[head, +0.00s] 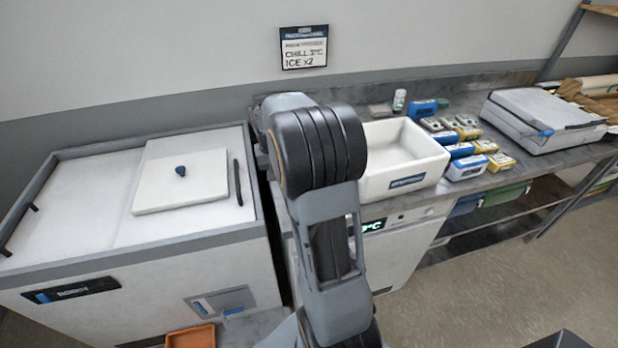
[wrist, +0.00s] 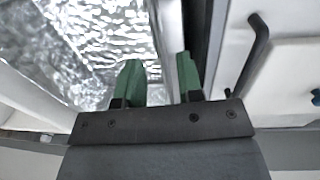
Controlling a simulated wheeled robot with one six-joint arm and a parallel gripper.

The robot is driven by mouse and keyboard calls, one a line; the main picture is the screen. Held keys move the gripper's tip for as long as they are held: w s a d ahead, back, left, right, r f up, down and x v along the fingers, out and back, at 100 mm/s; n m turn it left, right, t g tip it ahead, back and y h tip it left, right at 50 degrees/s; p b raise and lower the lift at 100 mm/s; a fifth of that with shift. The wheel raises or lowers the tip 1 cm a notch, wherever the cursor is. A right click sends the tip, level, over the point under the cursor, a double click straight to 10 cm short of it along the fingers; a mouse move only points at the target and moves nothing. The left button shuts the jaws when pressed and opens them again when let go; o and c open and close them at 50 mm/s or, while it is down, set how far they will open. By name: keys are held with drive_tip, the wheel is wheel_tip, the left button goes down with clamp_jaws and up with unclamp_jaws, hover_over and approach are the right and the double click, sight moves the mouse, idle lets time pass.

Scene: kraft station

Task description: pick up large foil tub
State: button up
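A wrinkled silver foil surface (wrist: 90,50) fills the upper left of the wrist view. It looks like part of the large foil tub, but its full outline is cut off by the frame. My gripper (wrist: 160,68) has two green fingers, spread apart, to the right of most of the foil. A pale edge strip runs behind the gap between the fingers. I cannot tell whether either finger touches it. In the head view my arm covers the area between the chest and the white box, and no foil tub shows there.
A white chest (head: 70,205) with a loose square lid (head: 185,190) and a black handle (head: 238,182) stands at left. A white open box (head: 432,165) sits on the counter at right, beside several small packs (head: 466,167) and a grey case (head: 540,115). An orange bin (head: 190,338) is below.

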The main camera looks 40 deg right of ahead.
drive_tip(key=shift+d+f+p, duration=0.2)
drive_tip(key=shift+f+p, duration=0.15)
drive_tip(key=shift+f, duration=2)
clamp_jaws()
